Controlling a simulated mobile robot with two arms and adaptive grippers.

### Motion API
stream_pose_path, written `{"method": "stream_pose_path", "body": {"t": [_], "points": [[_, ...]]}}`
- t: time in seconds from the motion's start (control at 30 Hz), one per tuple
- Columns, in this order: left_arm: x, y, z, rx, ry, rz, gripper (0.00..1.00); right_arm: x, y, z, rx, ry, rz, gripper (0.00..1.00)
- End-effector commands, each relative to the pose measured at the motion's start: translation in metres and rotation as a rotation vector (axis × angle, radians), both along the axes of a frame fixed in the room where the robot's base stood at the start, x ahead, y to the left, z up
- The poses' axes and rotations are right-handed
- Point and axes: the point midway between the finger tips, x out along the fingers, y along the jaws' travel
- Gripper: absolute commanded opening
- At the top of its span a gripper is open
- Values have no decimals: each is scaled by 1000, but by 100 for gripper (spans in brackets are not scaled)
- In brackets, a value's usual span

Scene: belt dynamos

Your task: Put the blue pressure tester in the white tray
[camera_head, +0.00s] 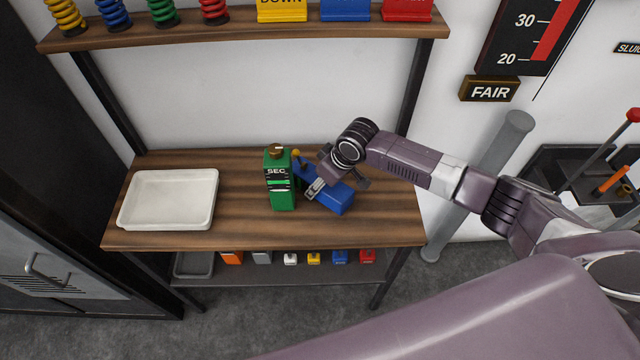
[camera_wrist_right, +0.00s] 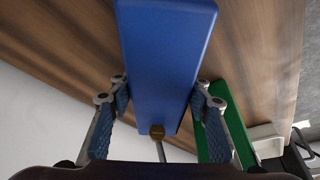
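The blue pressure tester (camera_head: 336,197) lies on the wooden shelf, right of its middle, with a small brass knob at its left end. It also fills the middle of the right wrist view (camera_wrist_right: 165,60). My right gripper (camera_head: 338,186) is low over the tester, pointing down, one finger on each side of it. In the right wrist view the fingers (camera_wrist_right: 160,100) look open, with narrow gaps beside the blue body. The white tray (camera_head: 130,224) stands empty at the shelf's left end. My left gripper is not in view.
A green bottle-like device marked SEC (camera_head: 283,198) stands upright close to the tester's left end. Bare wood lies between it and the tray. A lower shelf (camera_head: 283,270) holds small coloured items and a grey tray. An upper shelf (camera_head: 250,36) holds springs and signs.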

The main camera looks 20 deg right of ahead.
Motion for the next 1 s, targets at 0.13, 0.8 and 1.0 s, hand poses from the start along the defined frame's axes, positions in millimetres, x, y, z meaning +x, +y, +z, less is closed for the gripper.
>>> {"method": "stream_pose_path", "body": {"t": [0.13,0.8,1.0], "points": [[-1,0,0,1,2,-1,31,0,0,0,0,0,0,26],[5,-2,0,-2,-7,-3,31,2,1,5,4,-6,0,0],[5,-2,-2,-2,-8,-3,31,3,1,21,4,-9,1,0]]}}
